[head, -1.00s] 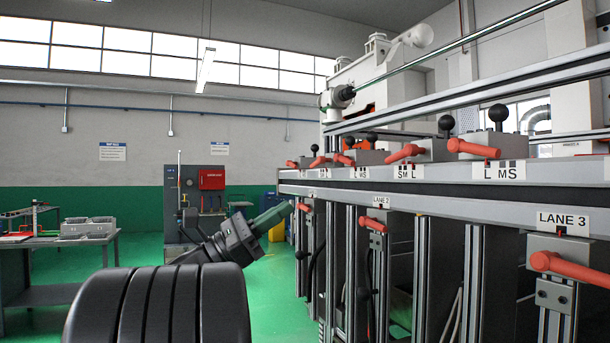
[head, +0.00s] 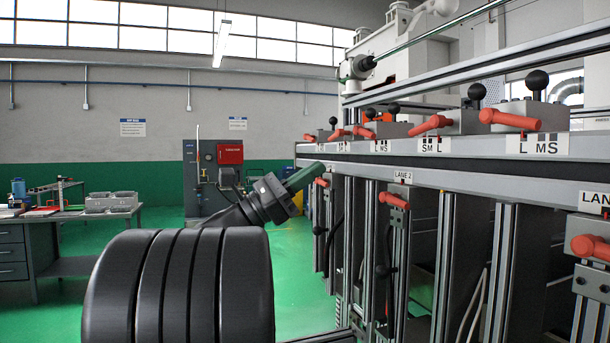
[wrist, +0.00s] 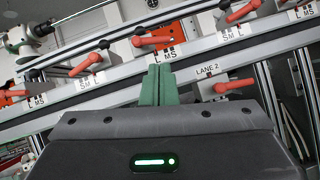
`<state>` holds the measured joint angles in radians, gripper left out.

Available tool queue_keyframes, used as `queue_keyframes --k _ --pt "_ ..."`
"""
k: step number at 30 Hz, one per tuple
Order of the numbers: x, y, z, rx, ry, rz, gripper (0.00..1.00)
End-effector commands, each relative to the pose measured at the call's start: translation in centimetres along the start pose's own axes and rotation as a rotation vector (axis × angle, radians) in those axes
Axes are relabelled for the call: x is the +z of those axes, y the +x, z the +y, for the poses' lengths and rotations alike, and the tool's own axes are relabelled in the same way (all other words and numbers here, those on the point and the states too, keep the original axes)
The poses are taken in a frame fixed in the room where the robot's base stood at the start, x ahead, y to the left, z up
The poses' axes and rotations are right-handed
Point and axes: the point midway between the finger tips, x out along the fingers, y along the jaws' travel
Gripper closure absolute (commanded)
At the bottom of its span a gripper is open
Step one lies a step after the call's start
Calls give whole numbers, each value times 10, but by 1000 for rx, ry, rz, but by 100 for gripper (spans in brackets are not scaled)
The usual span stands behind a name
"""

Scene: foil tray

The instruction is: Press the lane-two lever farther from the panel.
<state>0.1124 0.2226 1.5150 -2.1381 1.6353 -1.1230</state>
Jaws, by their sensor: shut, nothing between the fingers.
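My gripper (head: 306,177) is shut and empty, its green fingertips pointing up toward the rail; they also show in the wrist view (wrist: 157,85). The LANE 2 label (head: 402,177) is on the rail's front, with a red lever (head: 393,199) below it. Above are a red lever by an L MS plate (head: 366,131) and one by an S M L plate (head: 430,125). In the wrist view the L MS lever (wrist: 152,41) is just above the fingertips and the S M L lever (wrist: 243,11) is up to the right. No contact is visible. I cannot tell which thing is the panel.
More red levers stand along the rail, including one at lane three (head: 590,247) at the right edge. Metal posts stand below the rail. A grey cabinet with a red sign (head: 230,153) and a workbench (head: 90,215) are at the back left. Green floor is open between.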

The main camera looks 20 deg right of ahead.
Motion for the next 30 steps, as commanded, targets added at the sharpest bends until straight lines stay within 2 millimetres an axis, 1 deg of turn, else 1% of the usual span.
queue_keyframes --k 1,6,9,13,15,19,30 --pt "2 14 -1 -5 -1 -2 100" --pt "2 50 -1 -4 -1 -1 100" --pt "2 68 -1 -4 -1 -1 100" --pt "1 85 0 -2 -1 -1 100" --pt "1 91 0 -2 0 -1 100" --pt "1 97 0 0 0 0 100" --pt "0 98 0 1 -1 0 100"
